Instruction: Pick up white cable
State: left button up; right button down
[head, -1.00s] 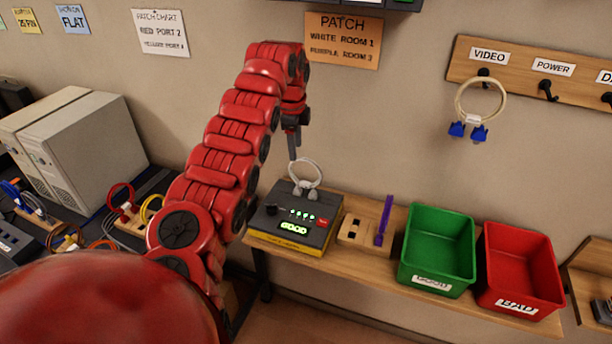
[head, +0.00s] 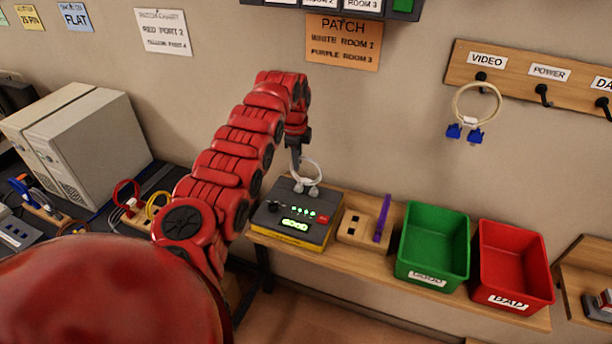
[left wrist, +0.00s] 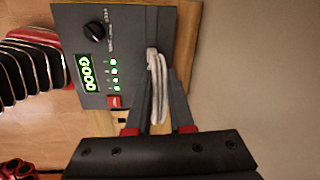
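The white cable (head: 312,172) is a small loop whose two pale plugs sit on top of the dark tester box (head: 291,216). The tester's display reads GOOD in green. My left gripper (head: 296,166) points down at the loop's left side, above the tester. In the left wrist view, the white cable (left wrist: 159,86) runs between the two fingers of my left gripper (left wrist: 161,80), very close to both. I cannot tell whether the fingers press on it. My right gripper is not in view.
A wooden block with a purple strip (head: 382,220), a green GOOD bin (head: 409,240) and a red BAD bin (head: 484,255) stand right of the tester. A white cable with blue connectors (head: 468,127) hangs under VIDEO. A grey computer case (head: 95,150) stands left.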

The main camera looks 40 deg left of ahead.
pick_arm(q)
grip_shut()
dwell(1.3)
